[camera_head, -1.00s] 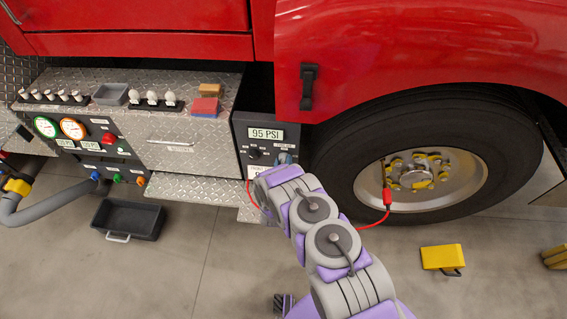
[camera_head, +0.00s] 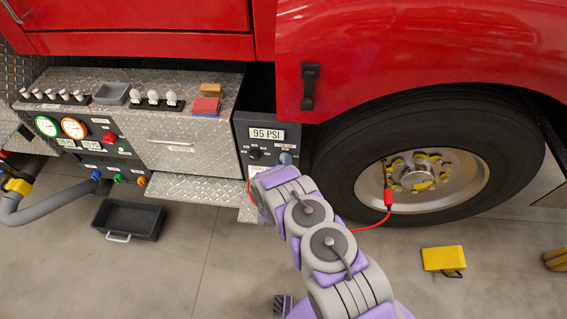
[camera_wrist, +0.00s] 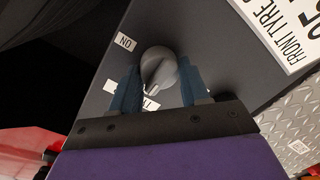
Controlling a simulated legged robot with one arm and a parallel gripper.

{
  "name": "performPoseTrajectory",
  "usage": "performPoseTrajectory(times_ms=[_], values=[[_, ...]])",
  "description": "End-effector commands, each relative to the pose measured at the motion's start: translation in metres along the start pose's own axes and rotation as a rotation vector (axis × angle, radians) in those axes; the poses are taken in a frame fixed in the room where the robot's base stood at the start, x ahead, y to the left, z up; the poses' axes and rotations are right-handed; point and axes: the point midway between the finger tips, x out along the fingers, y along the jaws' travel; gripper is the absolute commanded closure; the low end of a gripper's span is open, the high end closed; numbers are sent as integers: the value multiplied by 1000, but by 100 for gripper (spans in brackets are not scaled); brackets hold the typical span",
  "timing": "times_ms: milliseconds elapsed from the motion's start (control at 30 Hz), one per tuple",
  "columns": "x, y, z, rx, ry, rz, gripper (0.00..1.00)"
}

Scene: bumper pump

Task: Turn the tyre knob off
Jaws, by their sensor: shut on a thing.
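The grey round tyre knob (camera_wrist: 159,66) with a raised ridge sits on a dark panel in the wrist view. My gripper (camera_wrist: 158,82) has its blue fingers on both sides of the knob and is shut on it. A white ON label (camera_wrist: 125,42) lies beside the knob at upper left; another label below is mostly hidden by the gripper. In the head view the dark panel (camera_head: 240,137) shows 95 PSI on its display (camera_head: 266,134). My arm reaches up to the panel's lower part; which way the knob's ridge points cannot be told there.
A red hose (camera_head: 388,200) runs from the panel area to the wheel (camera_head: 335,165) at right. A yellow chock (camera_head: 442,259) and a dark tray (camera_head: 128,218) lie on the floor. Small items stand on the metal shelf (camera_head: 60,82) at left.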

Motion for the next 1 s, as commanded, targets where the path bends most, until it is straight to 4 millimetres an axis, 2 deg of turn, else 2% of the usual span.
performPoseTrajectory(times_ms=[67, 100, 333, 600, 733, 867, 1000], values=[[-2, -4, 4, -5, -6, -11, 85], [-2, -4, 4, -5, -6, -11, 54], [-2, -2, 2, -2, -3, -6, 32], [-3, 0, 1, 0, -2, -3, 31], [-11, 0, 0, 1, -2, -4, 31], [-32, 1, -1, -2, 0, -4, 31], [-64, 0, -1, -5, -1, -8, 31]])
